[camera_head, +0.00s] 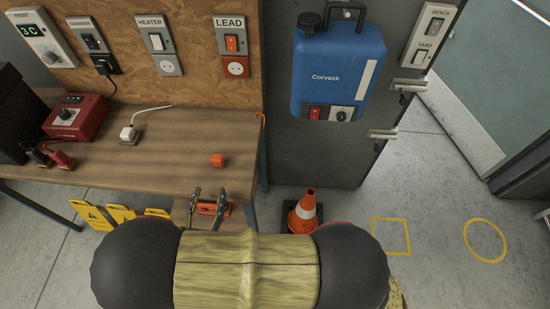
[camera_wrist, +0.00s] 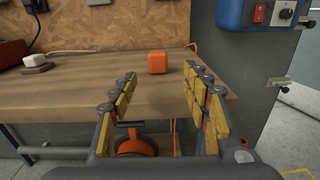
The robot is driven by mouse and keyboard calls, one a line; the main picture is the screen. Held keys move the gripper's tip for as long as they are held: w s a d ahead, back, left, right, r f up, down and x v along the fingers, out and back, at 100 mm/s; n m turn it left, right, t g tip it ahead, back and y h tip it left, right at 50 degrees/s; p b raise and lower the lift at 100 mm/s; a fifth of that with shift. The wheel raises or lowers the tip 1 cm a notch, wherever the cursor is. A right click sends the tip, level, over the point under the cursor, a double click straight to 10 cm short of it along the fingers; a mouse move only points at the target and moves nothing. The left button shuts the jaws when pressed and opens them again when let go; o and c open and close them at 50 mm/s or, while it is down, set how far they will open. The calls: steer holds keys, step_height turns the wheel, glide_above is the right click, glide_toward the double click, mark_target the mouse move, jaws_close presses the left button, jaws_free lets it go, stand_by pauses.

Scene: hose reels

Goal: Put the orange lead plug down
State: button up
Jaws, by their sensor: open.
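The orange lead plug (camera_head: 217,160) rests on the wooden bench (camera_head: 180,148), near its front edge towards the right end. In the wrist view the plug (camera_wrist: 157,62) shows as a small orange block beyond my fingertips, in line with the gap between them. My gripper (camera_head: 207,192) is open and empty, in front of the bench edge in the picture. Its two yellow-padded fingers (camera_wrist: 160,82) stand wide apart and appear clear of the plug. The plug's far side is hidden.
The LEAD socket (camera_head: 236,66) on the board is empty. A white plug (camera_head: 129,134) and a red box (camera_head: 76,117) stand left on the bench. A blue Corvask tank (camera_head: 340,65) hangs at right. A traffic cone (camera_head: 304,213) stands on the floor. An orange reel (camera_wrist: 136,146) shows below the bench.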

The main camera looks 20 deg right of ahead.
steer(key=d+r+m+g+h, duration=0.1)
steer(key=d+r+m+g, duration=0.1)
steer(key=d, duration=0.1)
steer(key=w+d+r+m+g+h, duration=0.1)
steer(key=d+m+g, duration=0.1)
steer(key=d, duration=0.1)
steer(key=d+r+m+g+h, duration=0.2)
steer(key=d+m, duration=0.1)
steer(key=shift+w+d+r, duration=0.3)
steer(key=shift+r, duration=0.05)
steer(key=s+d+r+m+g+y, duration=0.3)
steer(key=s+d+r+m+g, duration=0.15)
steer(key=d+m, duration=0.3)
steer(key=s+d+r+m+g+y, duration=0.4)
steer(key=d+r+m+g, duration=0.1)
steer(key=d+m, duration=0.25)
steer(key=s+r+m+t+y, duration=0.3)
steer(key=r+m+t+y, duration=0.1)
steer(key=r+m, duration=0.4)
steer(key=shift+a+r+m+t+y, duration=0.3)
steer(key=shift+a+r+t+y, duration=0.15)
steer(key=shift+r, duration=0.25)
steer(key=shift+c, duration=0.6)
